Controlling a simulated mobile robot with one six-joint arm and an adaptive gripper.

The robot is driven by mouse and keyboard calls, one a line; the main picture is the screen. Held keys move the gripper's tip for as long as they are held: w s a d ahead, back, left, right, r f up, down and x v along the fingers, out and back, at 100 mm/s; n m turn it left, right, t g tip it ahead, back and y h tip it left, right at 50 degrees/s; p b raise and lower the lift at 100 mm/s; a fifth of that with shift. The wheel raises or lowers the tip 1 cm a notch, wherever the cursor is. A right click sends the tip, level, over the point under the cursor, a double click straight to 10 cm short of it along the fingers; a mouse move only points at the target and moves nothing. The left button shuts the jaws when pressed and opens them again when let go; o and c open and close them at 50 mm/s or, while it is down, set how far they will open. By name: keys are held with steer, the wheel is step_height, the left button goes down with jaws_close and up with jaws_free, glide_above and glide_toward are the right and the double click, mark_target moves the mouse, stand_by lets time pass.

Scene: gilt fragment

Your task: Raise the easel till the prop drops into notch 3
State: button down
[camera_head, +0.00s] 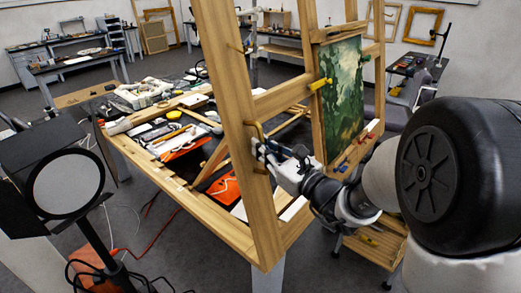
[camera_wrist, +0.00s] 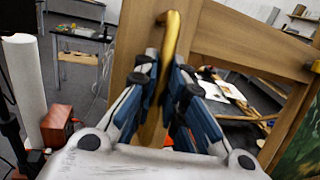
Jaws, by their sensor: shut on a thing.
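The wooden easel frame (camera_head: 233,110) stands steeply raised over a wooden table frame (camera_head: 215,222). A brass handle (camera_head: 259,130) is fixed to its near upright; it also shows in the wrist view (camera_wrist: 171,32). My gripper (camera_head: 264,153) is shut on this handle, with its blue-padded fingers on either side of it in the wrist view (camera_wrist: 166,80). A slanted wooden bar (camera_head: 211,161), perhaps the prop, runs behind the upright toward the table frame. Its end and the notches cannot be made out. A green painting (camera_head: 343,95) is held on the easel by a yellow clamp (camera_head: 321,84).
A round studio lamp (camera_head: 67,184) stands close at the left, with cables and a red box (camera_head: 95,272) on the floor. Tools and papers cover the table's left part. A small wooden stand (camera_head: 370,243) is below my arm. Benches line the back.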

steer(key=c, duration=1.7)
jaws_free()
steer(key=shift+w+a, duration=0.1)
steer(key=shift+o, duration=0.2)
steer(key=v, duration=1.2)
steer(key=shift+f, duration=0.1)
steer(key=shift+c, duration=0.2)
